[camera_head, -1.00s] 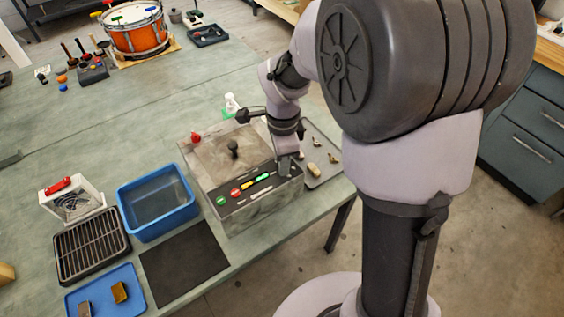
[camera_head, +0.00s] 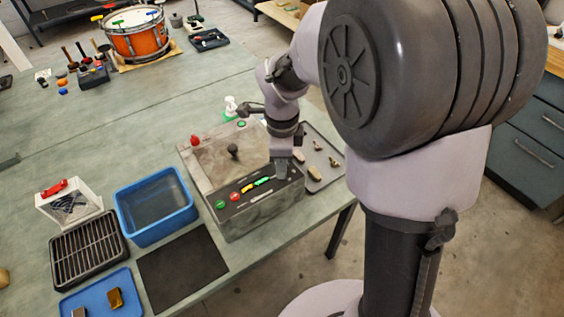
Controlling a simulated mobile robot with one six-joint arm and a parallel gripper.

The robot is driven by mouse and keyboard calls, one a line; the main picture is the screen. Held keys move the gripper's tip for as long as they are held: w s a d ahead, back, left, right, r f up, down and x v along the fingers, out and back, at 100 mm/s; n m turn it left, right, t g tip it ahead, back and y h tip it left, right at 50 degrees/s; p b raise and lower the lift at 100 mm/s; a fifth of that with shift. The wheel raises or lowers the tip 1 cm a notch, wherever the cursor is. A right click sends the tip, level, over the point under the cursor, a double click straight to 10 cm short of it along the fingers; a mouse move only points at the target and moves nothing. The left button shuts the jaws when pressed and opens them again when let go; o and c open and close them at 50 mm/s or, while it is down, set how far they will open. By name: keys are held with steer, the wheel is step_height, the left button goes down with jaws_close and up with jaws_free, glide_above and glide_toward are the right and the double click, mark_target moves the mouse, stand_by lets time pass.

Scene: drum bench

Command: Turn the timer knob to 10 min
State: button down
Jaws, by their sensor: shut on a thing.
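A grey metal box machine (camera_head: 262,212) stands near the table's front right edge. Its sloped dark front panel carries a green button (camera_head: 220,204), a red button (camera_head: 235,197), and yellow and green marks (camera_head: 258,183). A dark knob (camera_head: 233,151) stands on its lid. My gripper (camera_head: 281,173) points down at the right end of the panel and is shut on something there. The timer knob is hidden behind the fingers, and its setting cannot be read.
A grey tray (camera_head: 314,180) with small parts lies right of the machine. A blue bin (camera_head: 155,206), a black mat (camera_head: 183,268), a black rack (camera_head: 88,250) and a blue tray (camera_head: 74,301) are left. An orange drum (camera_head: 134,38) stands at the back. A small white bottle (camera_head: 231,106) stands behind the machine.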

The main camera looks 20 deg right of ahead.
steer(key=c, duration=1.1)
jaws_free()
step_height(320, 180, up, 17)
steer(key=p, duration=0.6)
steer(key=shift+s+a+r+p, duration=0.15)
steer(key=shift+s+r+p, duration=0.05)
steer(key=shift+s+p, duration=0.2)
steer(key=s+a+f+n+t+y+b, duration=0.1)
steer(key=s+n+t+b, duration=0.1)
steer(key=s+n, duration=0.6)
steer(key=s+a+n+t+y+b, duration=0.1)
steer(key=s+n+t+b, duration=0.1)
steer(key=s+n, duration=0.7)
steer(key=shift+s+a+f+t+b, duration=0.35)
steer(key=shift+s+t, duration=0.1)
steer(key=shift+t, duration=0.15)
